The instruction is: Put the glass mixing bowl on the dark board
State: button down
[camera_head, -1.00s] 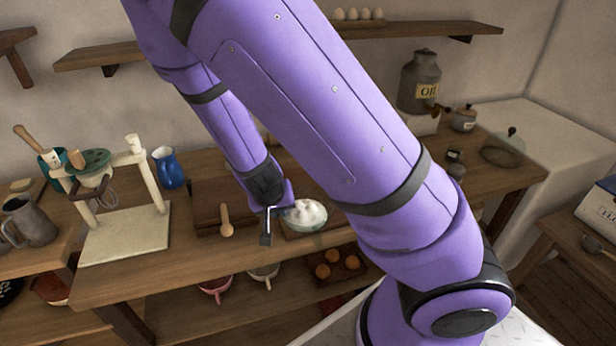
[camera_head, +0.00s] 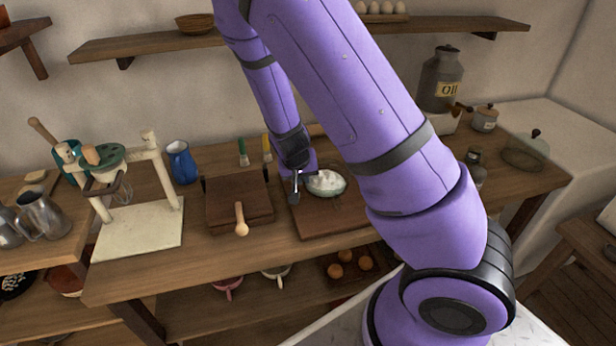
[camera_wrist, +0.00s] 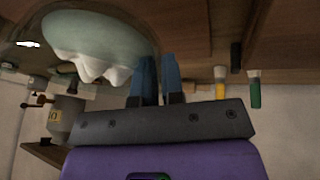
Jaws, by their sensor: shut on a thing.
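The glass mixing bowl (camera_head: 334,187), pale and holding something white, is at my gripper (camera_head: 296,188) in the head view. My gripper is shut on the bowl's rim at its left side. In the wrist view, which is upside down, the bowl (camera_wrist: 85,32) is beside my blue fingers (camera_wrist: 160,80). A dark brown board (camera_head: 325,222) lies under the bowl; whether the bowl touches it or hangs just above it, I cannot tell. My arm hides the board's right part.
Green and yellow handled brushes (camera_head: 243,152) are behind. An oil can (camera_head: 441,78) stands at the back right.

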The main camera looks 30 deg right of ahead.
aim_at(328, 188)
jog(key=w+d, duration=0.1)
jog(key=d, duration=0.1)
jog(key=w+d, duration=0.1)
jog(key=w, duration=0.1)
jog(key=shift+d+f, duration=0.2)
jog(key=shift+d, duration=0.2)
jog(key=shift+w+f, duration=0.1)
jog(key=shift+f, duration=1.7)
jog(key=shift+f, duration=0.15)
jog(key=c, duration=1.2)
grip_release()
jog(key=shift+c, duration=0.2)
